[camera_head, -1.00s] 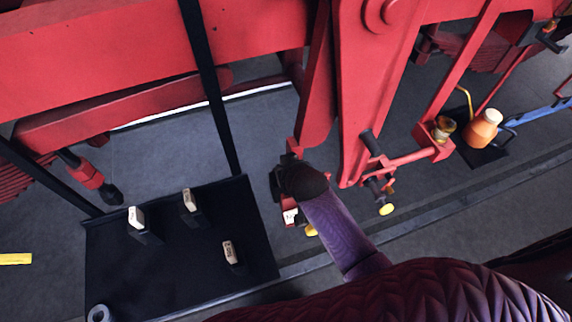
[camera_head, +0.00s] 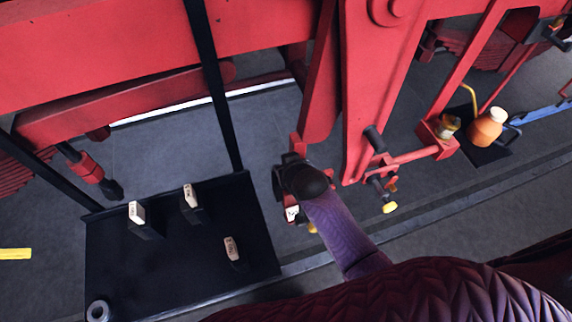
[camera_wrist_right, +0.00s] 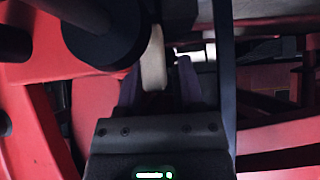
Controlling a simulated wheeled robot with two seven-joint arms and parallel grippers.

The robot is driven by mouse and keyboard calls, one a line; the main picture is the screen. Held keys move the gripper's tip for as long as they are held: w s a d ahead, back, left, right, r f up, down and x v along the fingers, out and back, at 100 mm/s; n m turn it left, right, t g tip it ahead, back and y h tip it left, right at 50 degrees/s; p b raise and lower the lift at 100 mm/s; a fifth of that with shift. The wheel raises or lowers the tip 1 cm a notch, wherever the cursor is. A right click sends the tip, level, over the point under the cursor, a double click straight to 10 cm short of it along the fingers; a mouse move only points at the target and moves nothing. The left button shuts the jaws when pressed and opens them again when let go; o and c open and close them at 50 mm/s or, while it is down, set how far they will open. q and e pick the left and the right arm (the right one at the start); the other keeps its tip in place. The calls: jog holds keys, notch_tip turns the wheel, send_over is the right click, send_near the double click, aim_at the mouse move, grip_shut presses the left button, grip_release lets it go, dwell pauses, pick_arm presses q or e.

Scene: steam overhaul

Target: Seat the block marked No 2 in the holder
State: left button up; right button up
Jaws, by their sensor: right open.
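Three small pale-faced blocks stand on a black tray (camera_head: 180,265), a left one (camera_head: 136,212), an upper one (camera_head: 190,196) and a lower one (camera_head: 231,248). Their marks are too small to read, so I cannot tell which is No 2. My right gripper (camera_wrist_right: 158,88) is at the red linkage, right of the tray, largely hidden by its own wrist in the head view. In the right wrist view its purple fingers are apart, with a pale block (camera_wrist_right: 153,58) at or between their tips. A white marked plate (camera_head: 291,213) shows below the gripper. I cannot make out the holder clearly.
Red frame beams (camera_head: 100,45) and linkage arms (camera_head: 365,100) stand close around my right gripper. A black disc (camera_wrist_right: 105,35) is beside the pale block. An orange jar (camera_head: 486,128) stands at the right. A metal ring (camera_head: 98,311) lies at the tray's near-left corner.

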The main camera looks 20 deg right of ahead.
jog(key=shift+d+r, duration=0.1)
jog(key=shift+d, duration=0.05)
jog(key=shift+s+r+p, duration=0.25)
jog(key=shift+r+p, duration=0.05)
jog(key=s+d+r+n+g+p, duration=0.1)
jog(key=s+r+g, duration=0.3)
jog(key=s, duration=0.7)
jog(key=s+d+r+n+g+p, duration=0.15)
jog(key=s+r, duration=0.35)
jog(key=s, duration=0.5)
notch_tip(320, 180, down, 30)
jog(key=s+g+b, duration=0.1)
jog(key=b, duration=1.3)
jog(key=s+d+f+b, duration=0.1)
jog(key=s+f+b, duration=0.3)
jog(key=f, duration=0.4)
jog(key=s+d+f+g+b, duration=0.1)
jog(key=s+f+b, duration=0.3)
jog(key=s+f, duration=0.2)
jog(key=s+d+f+g+b, duration=0.1)
jog(key=s+f+b, duration=0.4)
jog(key=f, duration=0.6)
jog(key=shift+d+h, duration=0.3)
